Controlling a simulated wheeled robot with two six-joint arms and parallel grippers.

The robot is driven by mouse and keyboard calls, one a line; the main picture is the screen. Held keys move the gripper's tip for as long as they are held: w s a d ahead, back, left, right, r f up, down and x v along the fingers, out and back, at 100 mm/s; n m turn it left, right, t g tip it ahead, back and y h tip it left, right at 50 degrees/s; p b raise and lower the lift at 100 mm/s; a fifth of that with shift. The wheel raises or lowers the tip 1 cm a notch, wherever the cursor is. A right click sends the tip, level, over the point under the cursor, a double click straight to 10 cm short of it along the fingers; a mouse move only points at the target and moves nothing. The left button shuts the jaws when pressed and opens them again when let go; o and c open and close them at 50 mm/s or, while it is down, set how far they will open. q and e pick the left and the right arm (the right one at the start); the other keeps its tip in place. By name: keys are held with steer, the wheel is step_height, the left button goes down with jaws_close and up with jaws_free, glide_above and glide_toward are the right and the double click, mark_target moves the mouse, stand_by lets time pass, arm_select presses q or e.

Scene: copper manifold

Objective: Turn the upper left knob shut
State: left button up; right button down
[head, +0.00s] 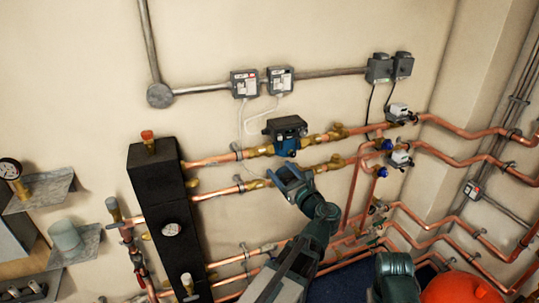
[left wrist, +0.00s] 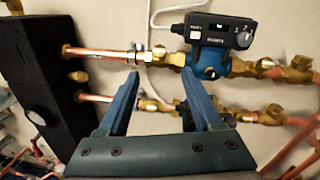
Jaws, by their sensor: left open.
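On the upper copper pipe, left of the blue and black pump (head: 286,132), a small valve fitting (head: 238,152) shows; it looks like the upper left knob, but its handle is too small to read. In the left wrist view this fitting (left wrist: 140,52) sits on the pipe just beyond my fingertips, with a brass body to its right. My left gripper (head: 287,177) is open and empty, in front of the lower pipe and below the pump. Its two blue fingers (left wrist: 161,75) point at the wall, apart from the fitting. My right gripper is out of view.
A tall black manifold block (head: 165,195) stands left of the pipes. The lower pipe carries brass valves (head: 335,162) near my left gripper. The pump (left wrist: 212,50) juts out right of the fingers. A red tank (head: 455,290) stands at the lower right.

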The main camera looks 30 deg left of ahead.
mark_target(262, 152)
arm_select(q)
steer(key=x, duration=1.3)
steer(key=shift+w+a, duration=0.25)
steer(key=shift+a, duration=0.1)
jaws_close()
